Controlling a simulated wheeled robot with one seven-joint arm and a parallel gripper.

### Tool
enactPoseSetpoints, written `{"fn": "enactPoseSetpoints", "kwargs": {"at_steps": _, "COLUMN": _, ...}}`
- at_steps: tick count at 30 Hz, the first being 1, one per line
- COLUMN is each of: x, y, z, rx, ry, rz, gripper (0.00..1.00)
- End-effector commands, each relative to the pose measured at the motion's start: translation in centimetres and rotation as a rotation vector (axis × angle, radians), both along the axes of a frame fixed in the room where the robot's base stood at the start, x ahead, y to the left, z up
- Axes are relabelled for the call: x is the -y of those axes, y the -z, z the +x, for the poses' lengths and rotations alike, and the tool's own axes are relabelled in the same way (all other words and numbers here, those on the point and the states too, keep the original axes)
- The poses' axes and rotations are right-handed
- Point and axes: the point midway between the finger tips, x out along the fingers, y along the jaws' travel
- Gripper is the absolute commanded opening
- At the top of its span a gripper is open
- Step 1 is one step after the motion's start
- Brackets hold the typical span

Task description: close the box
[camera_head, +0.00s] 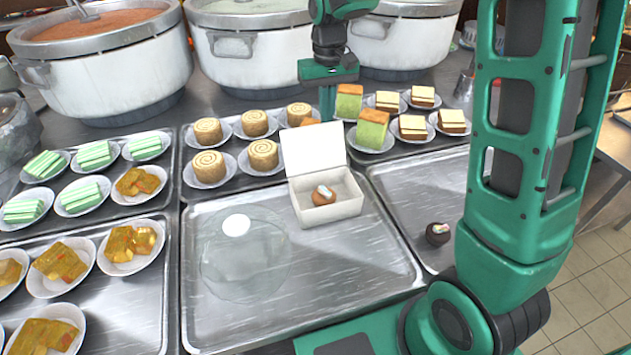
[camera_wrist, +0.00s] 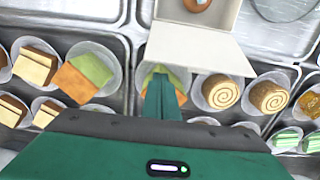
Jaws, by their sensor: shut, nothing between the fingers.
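A white box (camera_head: 333,208) stands on the middle metal tray. Its lid (camera_head: 313,147) is raised and tilts back, open. A round brown pastry with a pale top (camera_head: 323,195) lies inside. My gripper (camera_head: 327,103) is behind the lid, above the cakes at the back, with its fingers pointing down. The gap between the fingers and the lid is hard to judge. In the wrist view the gripper fingers (camera_wrist: 162,98) are together and empty, close to the outer edge of the lid (camera_wrist: 195,45).
A clear glass dome (camera_head: 243,262) is on the tray left of the box. Another brown pastry (camera_head: 438,234) lies on the right tray. Plated roll cakes (camera_head: 208,131) and layered cakes (camera_head: 373,128) crowd the back, before large stockpots (camera_head: 108,68).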

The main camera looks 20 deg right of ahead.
Motion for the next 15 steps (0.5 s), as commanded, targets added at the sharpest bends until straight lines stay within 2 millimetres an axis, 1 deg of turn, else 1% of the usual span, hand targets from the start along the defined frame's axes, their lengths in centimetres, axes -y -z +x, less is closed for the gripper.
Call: {"fn": "enactPoseSetpoints", "kwargs": {"at_steps": 15, "x": 0.0, "y": 0.0, "z": -1.1, "rx": 0.0, "ry": 0.0, "rz": 0.0, "gripper": 0.0}}
